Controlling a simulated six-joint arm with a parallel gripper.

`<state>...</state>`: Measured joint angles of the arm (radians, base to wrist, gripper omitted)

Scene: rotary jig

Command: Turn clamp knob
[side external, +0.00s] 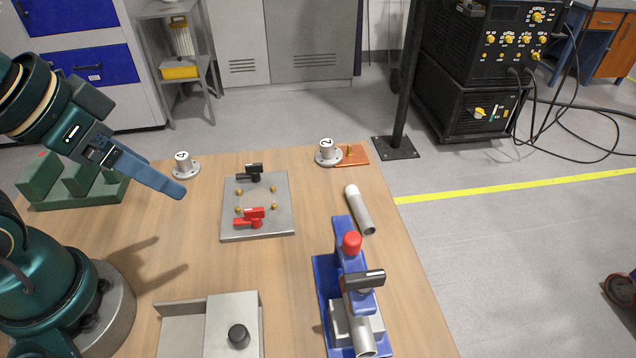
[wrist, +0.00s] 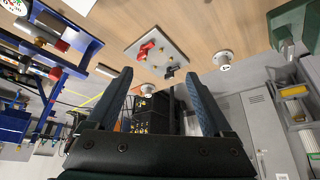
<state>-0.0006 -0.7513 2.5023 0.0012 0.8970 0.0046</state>
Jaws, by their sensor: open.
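A blue clamp fixture (side external: 324,280) stands at the front right of the table in the side view, with a red knob (side external: 351,243) on top. A black-and-grey clamp knob (side external: 363,280) sits below the red one, above a metal tube. A grey plate (side external: 230,225) carries a red handle (side external: 250,217) and a black handle (side external: 250,173); the plate also shows in the wrist view (wrist: 142,38). My gripper (side external: 176,190) is in the air to the left of the plate, far from the clamp fixture. The wrist view shows its blue fingers (wrist: 158,74) apart with nothing between them.
Flanged posts labelled 1 (side external: 182,165) and 2 (side external: 326,152) stand at the back. A metal block with a black knob (side external: 239,336) is at the front; a green rack (side external: 75,185) is at left.

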